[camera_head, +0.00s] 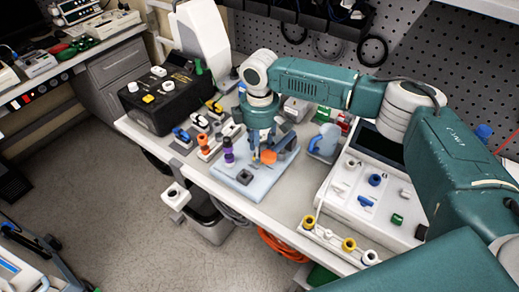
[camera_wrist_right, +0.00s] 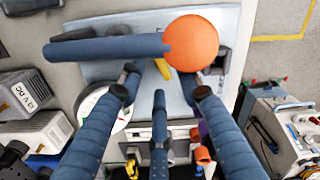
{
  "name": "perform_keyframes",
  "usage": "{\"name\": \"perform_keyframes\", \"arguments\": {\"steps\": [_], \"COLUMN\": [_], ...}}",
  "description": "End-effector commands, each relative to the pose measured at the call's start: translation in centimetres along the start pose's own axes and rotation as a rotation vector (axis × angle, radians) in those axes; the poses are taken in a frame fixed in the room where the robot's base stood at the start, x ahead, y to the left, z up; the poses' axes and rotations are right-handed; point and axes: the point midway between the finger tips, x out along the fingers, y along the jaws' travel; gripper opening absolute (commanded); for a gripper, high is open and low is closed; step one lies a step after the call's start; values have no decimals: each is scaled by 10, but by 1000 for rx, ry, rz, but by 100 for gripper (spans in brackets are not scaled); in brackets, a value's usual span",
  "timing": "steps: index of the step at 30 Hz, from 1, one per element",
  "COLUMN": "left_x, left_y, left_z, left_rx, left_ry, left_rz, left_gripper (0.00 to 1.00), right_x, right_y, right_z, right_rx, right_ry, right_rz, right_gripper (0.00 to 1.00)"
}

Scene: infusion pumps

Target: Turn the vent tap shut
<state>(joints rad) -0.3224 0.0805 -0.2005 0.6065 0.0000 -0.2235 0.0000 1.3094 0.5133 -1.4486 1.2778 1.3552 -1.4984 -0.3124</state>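My right gripper (camera_head: 260,146) points down over a pale blue block (camera_head: 236,178) on the bench. In the right wrist view its blue fingers (camera_wrist_right: 166,88) are spread apart with nothing clasped between them. A round orange knob (camera_wrist_right: 192,43) and a dark blue bar (camera_wrist_right: 108,48) lie just beyond the fingertips. The orange knob also shows in the head view (camera_head: 268,156), beside the fingers. One fingertip is close to the knob; I cannot tell if it touches. A small yellow piece (camera_wrist_right: 163,68) shows beneath the bar. Which part is the vent tap is not clear. My left gripper is not in view.
Purple (camera_head: 228,152) and orange (camera_head: 203,142) knobbed fittings stand left of the block. A blue jug (camera_head: 324,142) and a white panel with knobs (camera_head: 368,198) are to the right. A black box (camera_head: 165,102) stands behind left. The bench's front edge is close.

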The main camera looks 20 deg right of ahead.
Motion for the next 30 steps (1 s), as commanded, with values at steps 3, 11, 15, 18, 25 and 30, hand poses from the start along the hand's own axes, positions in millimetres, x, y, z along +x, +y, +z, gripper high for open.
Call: {"name": "perform_keyframes", "arguments": {"steps": [3,11,15,18,25,30], "left_x": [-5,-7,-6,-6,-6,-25], "left_y": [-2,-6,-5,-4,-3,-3], "left_z": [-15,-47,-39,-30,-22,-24], "left_rx": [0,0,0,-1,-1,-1], "left_ry": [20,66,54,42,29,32], "left_rz": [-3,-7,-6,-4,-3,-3], "left_gripper": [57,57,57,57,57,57], "right_x": [14,26,26,26,25,20], "right_y": [0,0,0,0,0,-2], "right_z": [0,0,0,0,0,-1], "right_rx": [0,-1,-1,-1,0,73], "right_ry": [-1,0,0,1,1,2], "right_rz": [-1,0,0,0,0,-5], "right_gripper": [34,34,34,20,0,0]}}
